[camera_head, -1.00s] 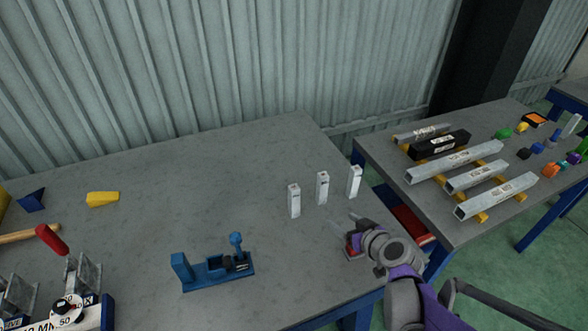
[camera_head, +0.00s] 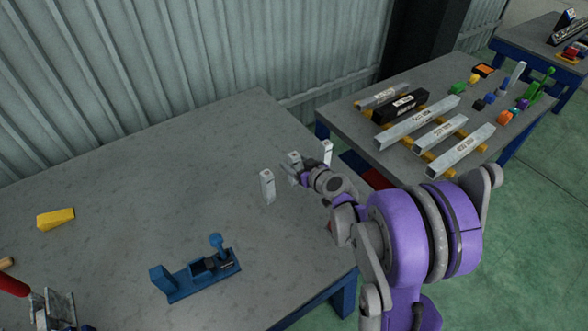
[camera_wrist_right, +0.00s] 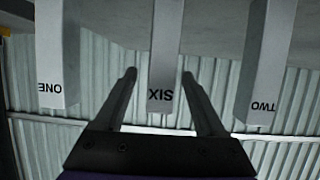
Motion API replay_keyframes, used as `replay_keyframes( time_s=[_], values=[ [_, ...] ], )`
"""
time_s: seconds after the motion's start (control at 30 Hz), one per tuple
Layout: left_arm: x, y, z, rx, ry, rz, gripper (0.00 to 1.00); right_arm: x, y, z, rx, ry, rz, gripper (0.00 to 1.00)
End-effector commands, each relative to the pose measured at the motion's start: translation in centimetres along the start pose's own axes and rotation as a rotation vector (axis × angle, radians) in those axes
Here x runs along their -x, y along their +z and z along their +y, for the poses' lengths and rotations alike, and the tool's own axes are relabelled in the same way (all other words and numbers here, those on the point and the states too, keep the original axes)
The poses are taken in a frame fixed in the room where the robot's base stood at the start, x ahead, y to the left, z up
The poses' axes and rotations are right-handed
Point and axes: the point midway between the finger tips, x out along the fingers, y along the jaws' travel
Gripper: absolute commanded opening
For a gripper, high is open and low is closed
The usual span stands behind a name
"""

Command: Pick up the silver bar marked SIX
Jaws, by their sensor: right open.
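The silver bar marked SIX (camera_wrist_right: 164,70) is in the middle of the right wrist view, its lettering upside down. In the head view it is the middle one (camera_head: 294,158) of three upright silver bars on the grey table. My right gripper (camera_wrist_right: 160,78) is open, with one finger on each side of the SIX bar. Gaps show between the fingers and the bar. In the head view my right gripper (camera_head: 292,173) covers the lower part of that bar. My left gripper is not in view.
Bars marked ONE (camera_wrist_right: 52,60) and TWO (camera_wrist_right: 268,65) stand close on either side. A blue fixture (camera_head: 196,272) and a yellow block (camera_head: 55,218) are on the table (camera_head: 130,200). A second table at right holds long bars (camera_head: 460,152).

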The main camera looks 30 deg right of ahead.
Motion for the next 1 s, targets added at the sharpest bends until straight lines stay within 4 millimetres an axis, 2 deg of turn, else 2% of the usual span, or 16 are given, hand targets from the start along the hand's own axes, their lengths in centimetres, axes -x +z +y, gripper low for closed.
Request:
replay_keyframes(
  time_s=[0.1, 0.2, 0.5, 0.9, 1.0],
  values=[
    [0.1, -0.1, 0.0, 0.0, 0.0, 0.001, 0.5, -2.0, -0.1, -0.2, 0.001, -0.002, 0.0, 0.72],
    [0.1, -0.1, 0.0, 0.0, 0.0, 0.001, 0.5, -3.1, 0.0, -0.2, 0.001, -0.001, 0.0, 0.72],
    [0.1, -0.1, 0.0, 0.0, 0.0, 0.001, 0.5, -3.5, 0.0, -0.2, 0.0, -0.001, 0.0, 0.71],
    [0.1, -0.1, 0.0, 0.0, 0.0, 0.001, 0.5, -3.5, 0.0, -0.1, 0.0, -0.001, 0.0, 0.0],
    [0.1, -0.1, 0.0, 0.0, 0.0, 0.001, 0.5, -3.5, 0.0, -0.1, 0.0, -0.001, 0.0, 0.0]
  ],
)
